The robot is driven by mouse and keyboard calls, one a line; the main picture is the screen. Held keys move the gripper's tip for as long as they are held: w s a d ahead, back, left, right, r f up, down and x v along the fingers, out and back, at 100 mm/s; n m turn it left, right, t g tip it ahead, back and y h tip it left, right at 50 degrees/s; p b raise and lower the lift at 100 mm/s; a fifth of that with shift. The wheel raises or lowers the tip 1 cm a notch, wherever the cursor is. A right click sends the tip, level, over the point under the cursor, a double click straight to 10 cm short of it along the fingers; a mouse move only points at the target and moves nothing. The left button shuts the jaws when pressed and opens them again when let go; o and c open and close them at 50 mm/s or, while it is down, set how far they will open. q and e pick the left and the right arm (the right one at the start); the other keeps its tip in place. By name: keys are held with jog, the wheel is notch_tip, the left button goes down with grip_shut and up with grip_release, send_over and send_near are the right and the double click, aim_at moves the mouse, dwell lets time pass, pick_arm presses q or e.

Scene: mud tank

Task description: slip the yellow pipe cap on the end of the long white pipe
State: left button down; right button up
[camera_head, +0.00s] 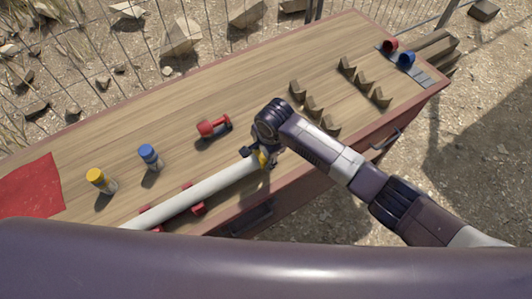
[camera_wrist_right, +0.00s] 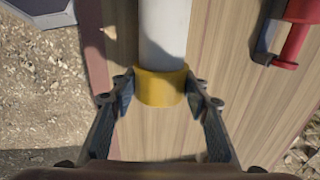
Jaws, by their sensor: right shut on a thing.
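The long white pipe (camera_head: 205,190) lies along the front part of the wooden table, held in red supports. In the right wrist view the pipe (camera_wrist_right: 164,30) runs down from the top to the yellow pipe cap (camera_wrist_right: 161,86). The cap sits at the pipe's end, in line with it; how far it is over the end I cannot tell. My right gripper (camera_wrist_right: 161,90) is shut on the cap, one finger on each side. In the head view the gripper (camera_head: 262,158) partly hides the cap. My left gripper is not in view.
A yellow-topped jar (camera_head: 101,181) and a blue-topped jar (camera_head: 150,157) stand at the left near a red cloth (camera_head: 32,187). A red object (camera_head: 214,127) lies behind the pipe. Several notched wooden blocks (camera_head: 315,107) stand at the right. The table's back middle is clear.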

jog(key=shift+s+a, duration=0.35)
jog(key=shift+a, duration=0.1)
jog(key=o, duration=1)
jog(key=shift+r, duration=0.15)
